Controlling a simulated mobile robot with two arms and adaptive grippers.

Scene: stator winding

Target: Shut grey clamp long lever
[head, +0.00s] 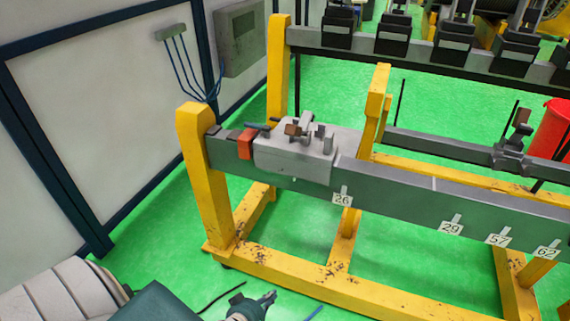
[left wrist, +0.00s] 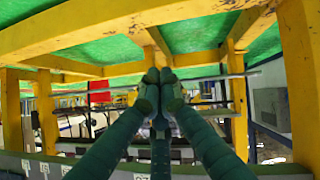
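The grey clamp (head: 293,155) sits on the left end of the long grey beam (head: 400,192). It is a grey block with small levers and a brown piece on top; which lever is the long one, and how it stands, I cannot tell. My left gripper (head: 268,297) is low at the bottom of the head view, in front of and well below the clamp, apart from it. In the left wrist view the fingertips (left wrist: 160,76) meet with nothing between them. My right gripper is not in view.
A yellow frame (head: 197,160) holds the beam, with a low yellow rail (head: 320,290) near my left gripper. An orange-red block (head: 246,143) is left of the clamp. Number tags hang along the beam. A red bin (head: 553,130) stands at right. Green floor is open between the frame's legs.

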